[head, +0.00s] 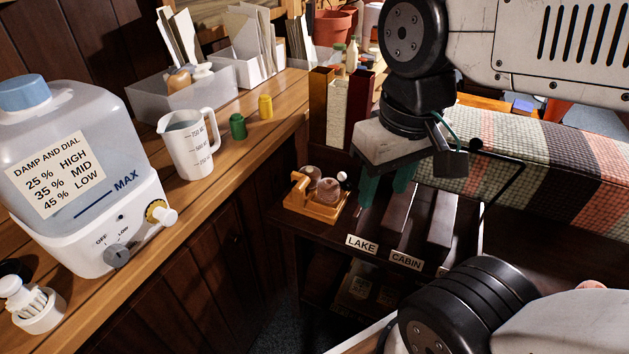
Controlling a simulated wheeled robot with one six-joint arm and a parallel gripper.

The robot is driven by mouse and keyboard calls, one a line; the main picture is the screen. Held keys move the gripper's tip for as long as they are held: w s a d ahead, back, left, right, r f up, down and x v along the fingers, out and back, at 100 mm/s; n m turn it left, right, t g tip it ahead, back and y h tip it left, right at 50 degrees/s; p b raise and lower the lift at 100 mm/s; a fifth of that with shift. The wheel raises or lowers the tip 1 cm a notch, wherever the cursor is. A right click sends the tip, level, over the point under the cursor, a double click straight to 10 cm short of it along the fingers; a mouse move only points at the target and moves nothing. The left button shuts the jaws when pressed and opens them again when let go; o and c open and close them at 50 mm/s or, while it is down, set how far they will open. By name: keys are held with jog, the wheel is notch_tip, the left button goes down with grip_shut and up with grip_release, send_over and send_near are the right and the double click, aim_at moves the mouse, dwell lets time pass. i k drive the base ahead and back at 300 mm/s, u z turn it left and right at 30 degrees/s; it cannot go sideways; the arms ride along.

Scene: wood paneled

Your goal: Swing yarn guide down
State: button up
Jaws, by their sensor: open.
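My gripper (386,188) points down with its two teal fingers apart, open and empty. It hangs over the dark shelf unit, just right of a small wooden holder (318,207). The holder carries brownish round balls, perhaps yarn, and a small white knob (342,176) stands at its right side. A thin bent black rod (508,180) with a round black end (476,145) shows right of my gripper, in front of the striped woven fabric. I cannot tell which of these parts is the yarn guide. My wrist hides part of the area behind it.
Dark slabs stand behind the LAKE (361,244) and CABIN (406,261) labels below my gripper. Upright boxes (339,105) stand behind it. Striped fabric (560,150) fills the right. The left wooden counter holds a humidifier (80,170), measuring jug (188,145) and spools (237,126).

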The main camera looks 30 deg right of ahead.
aim_at(341, 176)
jog(key=u, duration=1.2)
jog(key=i, duration=0.35)
jog(key=z, duration=1.5)
